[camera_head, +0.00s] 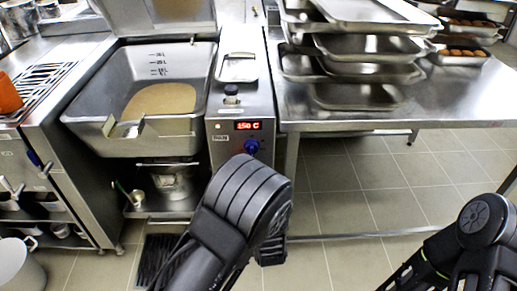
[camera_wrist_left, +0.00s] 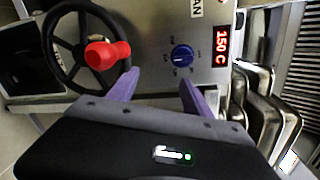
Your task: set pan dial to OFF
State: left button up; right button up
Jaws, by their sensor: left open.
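The pan dial is a round blue knob (camera_head: 251,146) on the steel control panel (camera_head: 221,150), below a red display reading 150 C. In the left wrist view the dial (camera_wrist_left: 182,55) shows in full with small markings around it; I cannot read its setting for sure. My left gripper (camera_wrist_left: 157,78) is open, with its two purple fingers apart and empty. The dial lies beyond the fingertips, nearer the right finger, and appears apart from them. In the head view my left arm hides the gripper. My right arm shows at the lower right, its gripper out of view.
A black handwheel (camera_wrist_left: 62,58) with a red knob (camera_wrist_left: 103,54) is left of the fingers in the wrist view. The tilting pan (camera_head: 90,128) holding tan contents stands left of the panel. Stacked steel trays (camera_head: 365,47) stand on the table to the right.

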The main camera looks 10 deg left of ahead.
aim_at(252, 153)
pick_arm(q)
jog(key=r, duration=0.1)
jog(key=r+m, duration=0.1)
jog(key=r+m+y, duration=0.1)
jog(key=r, duration=0.1)
jog(key=shift+w+a+t, duration=0.25)
jog(key=shift+a+t, duration=0.1)
jog(key=shift+t, duration=0.05)
jog(key=x, duration=0.7)
jog(key=shift+w+a, duration=0.2)
jog(key=shift+w, duration=0.15)
jog(key=shift+c, duration=0.5)
grip_shut()
